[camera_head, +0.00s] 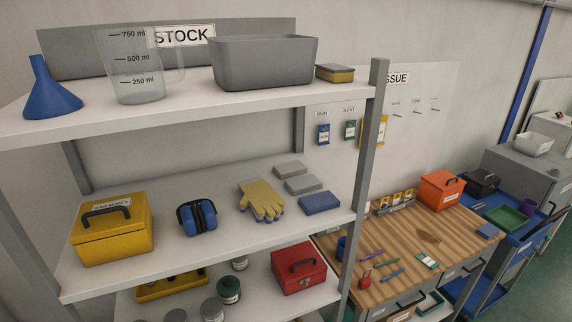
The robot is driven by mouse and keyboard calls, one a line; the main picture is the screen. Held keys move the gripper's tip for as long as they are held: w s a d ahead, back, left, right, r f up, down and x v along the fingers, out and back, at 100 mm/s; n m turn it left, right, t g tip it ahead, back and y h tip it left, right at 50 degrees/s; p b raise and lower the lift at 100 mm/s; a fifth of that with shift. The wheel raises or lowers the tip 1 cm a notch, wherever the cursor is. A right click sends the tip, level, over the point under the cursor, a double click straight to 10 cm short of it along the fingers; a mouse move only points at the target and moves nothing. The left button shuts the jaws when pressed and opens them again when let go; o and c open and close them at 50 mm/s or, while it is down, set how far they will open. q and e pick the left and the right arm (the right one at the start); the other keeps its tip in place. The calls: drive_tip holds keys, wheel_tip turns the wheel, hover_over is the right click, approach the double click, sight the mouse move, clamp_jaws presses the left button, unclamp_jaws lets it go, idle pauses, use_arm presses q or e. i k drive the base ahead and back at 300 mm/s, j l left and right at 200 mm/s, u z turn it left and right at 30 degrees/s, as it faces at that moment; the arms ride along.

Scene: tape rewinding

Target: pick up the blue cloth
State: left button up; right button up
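A blue, flat, folded-looking block (319,203), which looks like the blue cloth, lies on the middle shelf near its right end. It is in front of two similar grey pieces (302,183) and to the right of the yellow gloves (262,201). A smaller flat blue piece (487,231) lies at the right end of the wooden workbench; I cannot tell whether it is cloth too. Neither of my grippers shows in the head view.
The middle shelf (190,255) also holds a yellow toolbox (111,230) and blue ear defenders (197,217). The top shelf is above, and a grey post (372,140) stands to the right. A red box (298,268) sits on the lower shelf.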

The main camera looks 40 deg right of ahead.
sight(487, 231)
drive_tip(key=z, duration=2.75)
drive_tip(key=i+l+z, duration=0.3)
drive_tip(key=i, duration=0.8)
drive_tip(key=i+l+z, duration=0.1)
drive_tip(key=i+z, duration=0.2)
drive_tip(key=i, duration=0.75)
